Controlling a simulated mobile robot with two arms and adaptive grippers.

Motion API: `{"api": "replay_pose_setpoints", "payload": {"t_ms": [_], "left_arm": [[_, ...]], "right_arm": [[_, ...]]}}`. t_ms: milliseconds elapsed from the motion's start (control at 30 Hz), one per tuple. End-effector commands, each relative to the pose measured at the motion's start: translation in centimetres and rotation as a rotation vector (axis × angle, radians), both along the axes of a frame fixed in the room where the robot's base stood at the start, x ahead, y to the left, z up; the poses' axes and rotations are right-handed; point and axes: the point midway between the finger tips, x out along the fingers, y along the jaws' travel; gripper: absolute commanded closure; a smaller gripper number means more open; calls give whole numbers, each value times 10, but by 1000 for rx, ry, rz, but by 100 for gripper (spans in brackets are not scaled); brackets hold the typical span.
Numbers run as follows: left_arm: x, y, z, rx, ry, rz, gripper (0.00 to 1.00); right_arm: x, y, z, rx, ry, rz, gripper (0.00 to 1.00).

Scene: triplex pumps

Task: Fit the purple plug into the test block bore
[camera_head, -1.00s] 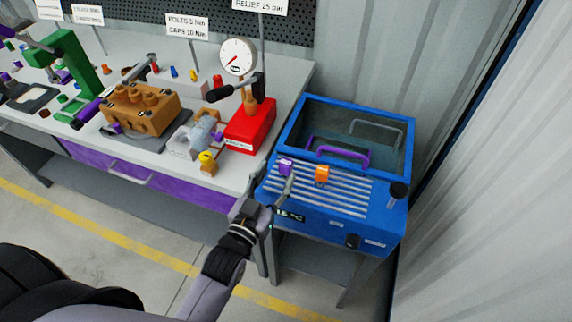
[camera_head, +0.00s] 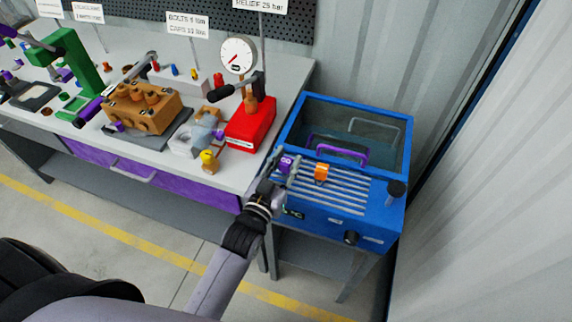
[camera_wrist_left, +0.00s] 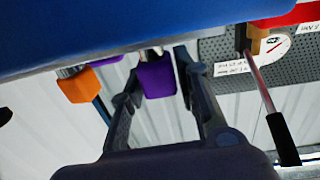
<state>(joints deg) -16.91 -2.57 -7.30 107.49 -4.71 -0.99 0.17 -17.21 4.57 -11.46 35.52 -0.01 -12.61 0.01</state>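A purple plug (camera_head: 286,164) stands on the slatted front of the blue machine; a small purple block also shows in the left wrist view (camera_wrist_left: 157,80). My left gripper (camera_head: 285,172) is at this plug. In the left wrist view its open fingers (camera_wrist_left: 158,66) stand on either side of the plug, with narrow gaps; firm contact cannot be made out. A red block (camera_head: 250,126) with a pressure gauge (camera_head: 237,56) stands on the bench; its bore cannot be made out. My right gripper is not in view.
An orange plug (camera_head: 321,172) stands just right of the purple one. The blue machine (camera_head: 376,213) has a purple handle (camera_head: 341,150) behind the plugs. A brown pump block (camera_head: 142,110) and a yellow piece (camera_head: 208,160) stand on the bench (camera_head: 180,178).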

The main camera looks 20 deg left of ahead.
Motion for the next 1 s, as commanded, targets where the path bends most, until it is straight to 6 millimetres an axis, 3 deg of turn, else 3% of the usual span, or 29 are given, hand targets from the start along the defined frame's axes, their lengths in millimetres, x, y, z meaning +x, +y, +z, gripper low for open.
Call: {"api": "replay_pose_setpoints", "payload": {"t_ms": [400,767,1000], "left_arm": [[0,0,0,0,0,0,100],[0,0,3,0,-2,0,100],[0,0,31,-1,-5,0,100]], "right_arm": [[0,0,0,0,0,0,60],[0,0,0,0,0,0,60],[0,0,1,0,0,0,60]]}}
